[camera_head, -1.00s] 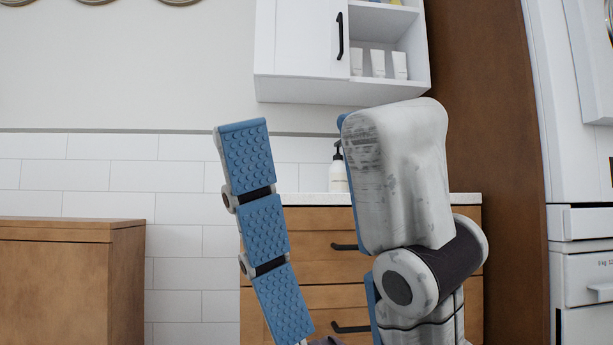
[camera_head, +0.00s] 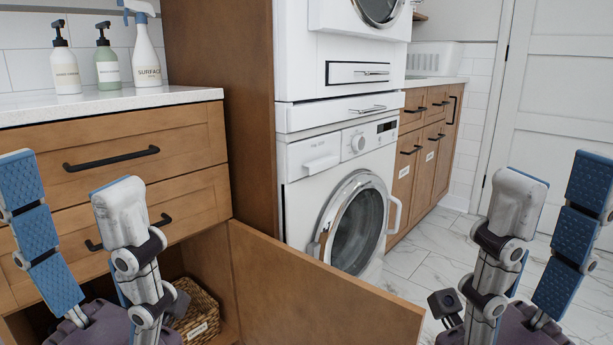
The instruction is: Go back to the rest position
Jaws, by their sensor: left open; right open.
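My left gripper (camera_head: 72,190) is at the lower left, in front of the wooden drawer cabinet (camera_head: 195,137). Its two fingers point up, spread apart, with nothing between them. My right gripper (camera_head: 553,185) is at the lower right, in front of the white door and marble floor. Its fingers also point up, apart and empty. Parts of both palms are cut off by the bottom edge of the view.
An open wooden cabinet door (camera_head: 320,290) juts out between my grippers. A wicker basket (camera_head: 198,312) sits in the open lower compartment. Several bottles stand on the counter (camera_head: 120,104). A washing machine (camera_head: 305,180) stands behind; marble floor (camera_head: 435,270) is clear at right.

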